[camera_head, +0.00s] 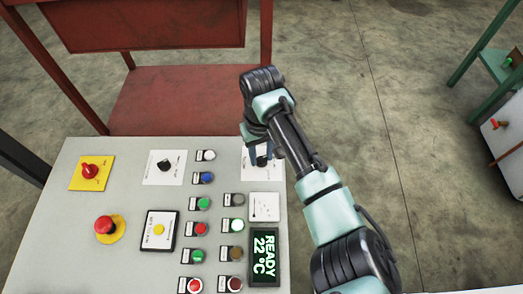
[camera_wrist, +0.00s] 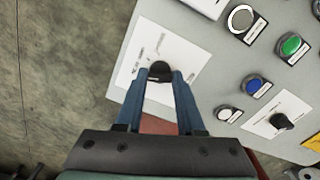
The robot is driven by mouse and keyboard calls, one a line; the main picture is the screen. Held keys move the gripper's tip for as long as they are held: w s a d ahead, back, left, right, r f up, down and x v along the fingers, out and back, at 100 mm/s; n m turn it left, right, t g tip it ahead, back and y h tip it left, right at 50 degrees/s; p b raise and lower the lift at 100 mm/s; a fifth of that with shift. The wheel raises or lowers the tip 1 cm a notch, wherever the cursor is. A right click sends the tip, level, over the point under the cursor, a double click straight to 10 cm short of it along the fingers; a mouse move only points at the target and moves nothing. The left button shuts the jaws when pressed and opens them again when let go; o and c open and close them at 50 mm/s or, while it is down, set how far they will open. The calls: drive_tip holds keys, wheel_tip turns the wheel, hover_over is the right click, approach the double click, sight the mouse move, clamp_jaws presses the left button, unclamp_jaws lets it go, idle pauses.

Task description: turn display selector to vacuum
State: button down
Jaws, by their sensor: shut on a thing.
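A black selector knob (camera_wrist: 160,70) sits on a white labelled plate (camera_wrist: 150,48) in the wrist view; its printed words are too small to read. My gripper (camera_wrist: 163,76) has its two blue fingers on either side of this knob and is shut on it. In the head view my gripper (camera_head: 260,157) is at the top right corner of the grey panel (camera_head: 120,260), over the white plate (camera_head: 274,172), and partly hides the knob. The pointer direction of the knob cannot be told. A display (camera_head: 264,256) on the panel reads READY 22 °C.
A second black knob (camera_head: 165,162) sits on a white plate to the left. Several coloured buttons, a red switch on yellow (camera_head: 90,171) and a red mushroom button (camera_head: 104,224) are on the panel. A red metal frame (camera_head: 170,95) stands behind.

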drive_tip(key=p, duration=0.4)
drive_tip(key=shift+s+r+n, duration=0.1)
drive_tip(key=shift+r+n, duration=0.25)
drive_tip(key=shift+n, duration=0.05)
drive_tip(key=shift+p, duration=0.6)
drive_tip(key=shift+f+n+p, duration=0.15)
drive_tip(key=shift+n+p, duration=0.55)
drive_tip(key=shift+p, duration=0.2)
drive_tip(key=n+p, duration=0.1)
drive_tip(key=n, duration=0.1)
drive_tip(key=shift+f+n+p, duration=0.1)
drive_tip(key=shift+n+p, duration=0.2)
drive_tip(key=shift+p, duration=0.1)
drive_tip(key=shift+f+n+p, duration=0.1)
drive_tip(key=shift+n+p, duration=0.35)
drive_tip(key=shift+n, duration=0.95)
drive_tip(key=shift+a, duration=0.1)
drive_tip(key=c, duration=0.5)
unclamp_jaws()
